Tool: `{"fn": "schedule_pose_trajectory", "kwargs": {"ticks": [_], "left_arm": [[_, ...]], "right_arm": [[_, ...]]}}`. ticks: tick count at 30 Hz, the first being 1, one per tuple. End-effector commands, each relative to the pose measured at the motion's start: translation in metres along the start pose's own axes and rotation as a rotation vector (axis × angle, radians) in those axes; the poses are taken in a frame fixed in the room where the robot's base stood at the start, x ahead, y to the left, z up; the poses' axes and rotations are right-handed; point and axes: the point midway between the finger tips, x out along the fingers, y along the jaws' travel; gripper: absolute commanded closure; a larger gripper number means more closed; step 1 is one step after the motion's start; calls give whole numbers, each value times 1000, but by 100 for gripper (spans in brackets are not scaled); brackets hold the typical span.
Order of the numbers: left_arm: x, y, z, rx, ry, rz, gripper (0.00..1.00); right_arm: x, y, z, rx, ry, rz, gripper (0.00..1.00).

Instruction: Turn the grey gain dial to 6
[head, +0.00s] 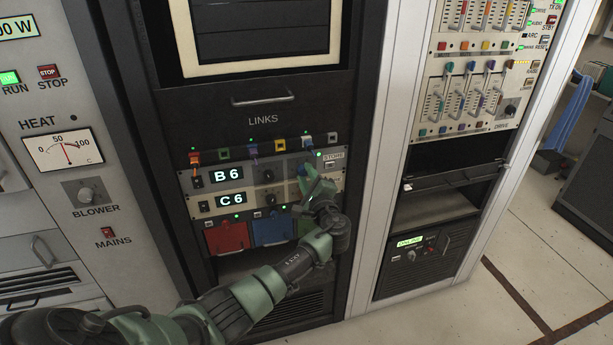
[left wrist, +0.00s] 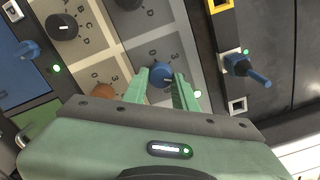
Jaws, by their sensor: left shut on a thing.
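My left gripper (head: 307,178) reaches the right end of the links panel. In the left wrist view its two green fingers (left wrist: 168,84) are closed around a blue dial (left wrist: 162,74) on a pale panel. A figure 3 shows beside this dial, but its setting is hard to read. I cannot make out a dial marked gain, nor tell which one is the grey gain dial. Two dark dials (head: 268,176) sit on the panel right of the displays, which read B 6 (head: 228,176) and C 6 (head: 232,199). My right gripper is not in view.
Coloured plugs (head: 253,149) stand along the panel's top edge. A blue plug (left wrist: 246,69) sticks out close to the gripper in the left wrist view. Below are red (head: 227,236) and blue (head: 271,229) blocks.

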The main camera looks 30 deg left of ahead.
Motion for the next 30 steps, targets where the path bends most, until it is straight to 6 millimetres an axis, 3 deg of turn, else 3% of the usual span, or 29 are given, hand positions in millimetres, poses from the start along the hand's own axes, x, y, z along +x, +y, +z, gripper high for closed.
{"fn": "schedule_pose_trajectory", "kwargs": {"ticks": [1,2,3,4,15,30], "left_arm": [[-1,2,-1,1,2,3,100],[-1,2,-1,1,2,3,67],[-1,2,-1,1,2,3,56],[-1,2,-1,1,2,3,51],[-5,1,-1,-1,2,1,51],[-75,2,-2,-1,3,1,51]], "right_arm": [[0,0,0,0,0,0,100],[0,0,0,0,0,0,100],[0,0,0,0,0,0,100],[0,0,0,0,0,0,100],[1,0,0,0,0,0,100],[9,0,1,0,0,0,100]]}}
